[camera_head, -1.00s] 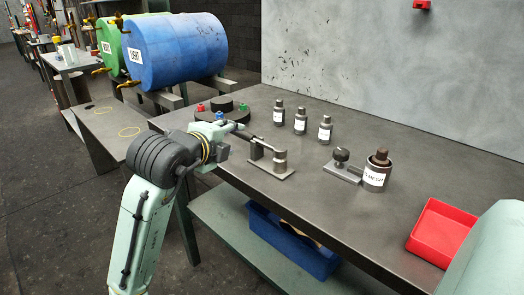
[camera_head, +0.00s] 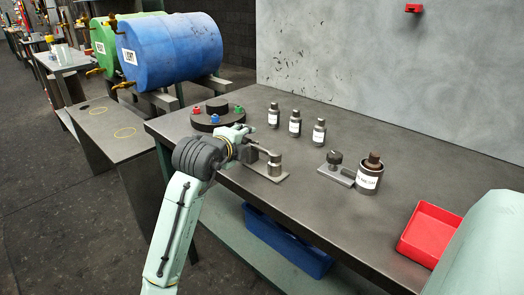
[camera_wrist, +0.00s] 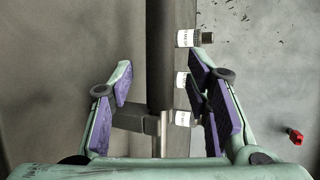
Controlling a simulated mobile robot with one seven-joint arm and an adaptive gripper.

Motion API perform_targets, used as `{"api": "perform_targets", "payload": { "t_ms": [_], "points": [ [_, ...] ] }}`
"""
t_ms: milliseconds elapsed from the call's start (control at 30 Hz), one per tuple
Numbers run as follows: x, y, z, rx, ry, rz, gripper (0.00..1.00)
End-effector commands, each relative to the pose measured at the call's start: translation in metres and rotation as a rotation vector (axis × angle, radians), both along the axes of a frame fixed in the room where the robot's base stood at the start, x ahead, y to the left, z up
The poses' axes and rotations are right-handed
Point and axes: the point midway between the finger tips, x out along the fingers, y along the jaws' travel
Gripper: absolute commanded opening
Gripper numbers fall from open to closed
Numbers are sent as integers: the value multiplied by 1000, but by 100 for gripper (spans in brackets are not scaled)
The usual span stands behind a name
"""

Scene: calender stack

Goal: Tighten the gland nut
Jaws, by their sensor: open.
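A small metal fixture (camera_head: 275,163) stands on a flat plate near the bench's front edge. It has an upright cylinder and a dark bar reaching left toward my gripper (camera_head: 243,139). In the wrist view a grey metal piece (camera_wrist: 152,124) shows between the fingers of my gripper (camera_wrist: 161,72), which is open with purple pads apart. I cannot tell if the pads touch it. A second fixture with a dark knob (camera_head: 334,157) stands further right, beside a labelled cylinder (camera_head: 368,181) with a brown top. No part is clearly marked as the gland nut.
Several small labelled cylinders (camera_head: 295,124) stand at the back of the bench (camera_head: 420,180). A round dark stand (camera_head: 205,123) with coloured knobs is behind my gripper. A red tray (camera_head: 428,232) lies at right. A blue bin (camera_head: 285,240) sits on the lower shelf.

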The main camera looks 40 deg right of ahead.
Motion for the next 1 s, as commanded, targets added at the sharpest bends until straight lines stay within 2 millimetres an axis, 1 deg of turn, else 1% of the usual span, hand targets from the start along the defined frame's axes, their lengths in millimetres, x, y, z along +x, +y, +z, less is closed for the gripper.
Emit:
{"api": "perform_targets", "payload": {
  "t_ms": [67, 700, 1000],
  "points": [
    [0, 0, 0, 0, 0, 0, 43],
    [0, 0, 0, 0, 1, 0, 1],
    [0, 0, 0, 0, 1, 0, 0]
  ]
}}
